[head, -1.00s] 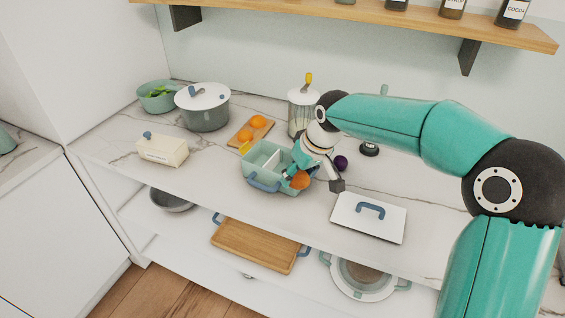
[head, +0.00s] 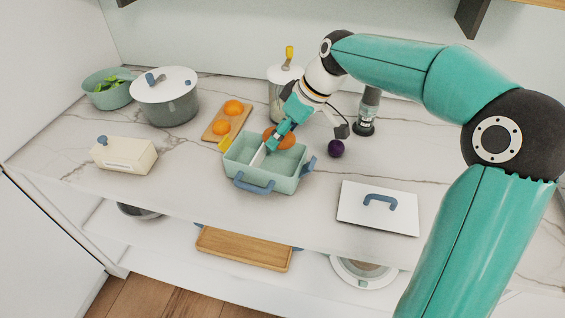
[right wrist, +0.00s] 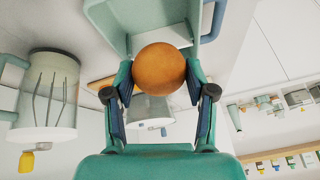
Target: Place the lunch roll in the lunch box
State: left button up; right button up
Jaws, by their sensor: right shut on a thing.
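The lunch roll (head: 287,141) is a round, orange-brown bun. My right gripper (head: 279,139) is shut on it, and in the right wrist view the roll (right wrist: 159,82) sits between the two fingertips (right wrist: 160,84). The lunch box (head: 260,185) is an open mint-green box with blue handles and a pale divider, on the marble counter. The roll shows at the box's back rim, by the right compartment; its exact height above the rim is hard to tell. The box wall (right wrist: 150,20) shows just beyond the roll in the right wrist view. My left gripper is out of view.
The white lid (head: 350,212) with a blue handle lies front right. A purple round item (head: 336,148) is right of the box. A board with oranges (head: 220,129), a pot (head: 168,105), a butter dish (head: 125,155) and a utensil jar (head: 279,92) stand around. A shelf lies below the counter.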

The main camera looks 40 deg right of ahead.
notch_tip(320, 180, down, 9)
jog(key=shift+f, duration=0.1)
dwell(0.4)
jog(key=o, duration=0.9)
jog(key=shift+c, duration=0.2)
jog(key=v, duration=1.2)
jog(key=shift+b, duration=0.35)
jog(key=shift+s, duration=0.1)
